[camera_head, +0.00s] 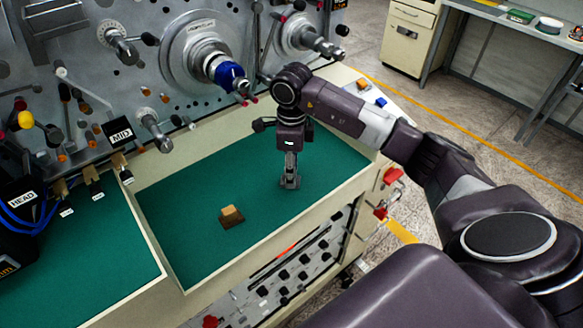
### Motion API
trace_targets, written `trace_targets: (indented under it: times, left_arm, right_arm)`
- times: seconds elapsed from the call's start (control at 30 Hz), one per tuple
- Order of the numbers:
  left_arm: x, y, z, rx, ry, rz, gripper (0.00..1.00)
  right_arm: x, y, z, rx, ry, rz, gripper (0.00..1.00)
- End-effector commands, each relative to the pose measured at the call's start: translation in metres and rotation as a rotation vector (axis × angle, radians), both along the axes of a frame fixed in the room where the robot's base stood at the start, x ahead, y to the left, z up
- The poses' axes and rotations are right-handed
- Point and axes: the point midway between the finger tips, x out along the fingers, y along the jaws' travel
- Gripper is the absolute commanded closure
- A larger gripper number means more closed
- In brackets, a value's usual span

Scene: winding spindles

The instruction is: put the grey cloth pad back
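My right gripper (290,182) points straight down over the right part of the green tray surface (180,245). Its grey fingers look close together, with the tips at or just above the green surface. I cannot tell whether anything is between them. I cannot make out a grey cloth pad for certain; grey at the fingertips blends with the fingers. A small tan and brown block (231,216) sits on the green surface, left of and nearer than the gripper, apart from it. My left gripper is not in view.
A grey machine panel with knobs, levers and a blue-capped spindle (228,74) stands behind the tray. Labels MID (120,135) and HEAD (22,199) are at left. A raised cream rim (160,250) borders the tray. The green surface around the block is clear.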

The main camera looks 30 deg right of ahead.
Motion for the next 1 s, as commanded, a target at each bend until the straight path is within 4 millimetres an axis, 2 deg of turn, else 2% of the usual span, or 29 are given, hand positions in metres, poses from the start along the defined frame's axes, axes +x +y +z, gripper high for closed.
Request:
trace_targets:
  times: [0.17,0.47,0.63,0.8,1.0]
  left_arm:
    - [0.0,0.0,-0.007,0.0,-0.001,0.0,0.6]
    - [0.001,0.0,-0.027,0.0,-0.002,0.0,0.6]
    - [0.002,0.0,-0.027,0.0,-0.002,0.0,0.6]
    - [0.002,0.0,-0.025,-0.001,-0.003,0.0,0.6]
    - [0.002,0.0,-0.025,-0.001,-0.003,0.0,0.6]
  right_arm:
    - [0.002,0.0,0.013,0.0,-0.005,0.0,0.66]
    - [0.002,0.0,0.073,-0.001,-0.007,0.0,0.66]
    - [0.001,-0.001,0.102,-0.001,-0.004,0.0,0.66]
    - [0.0,-0.001,0.116,-0.001,-0.003,-0.001,0.66]
    - [0.0,0.0,0.12,0.0,0.0,-0.001,0.66]
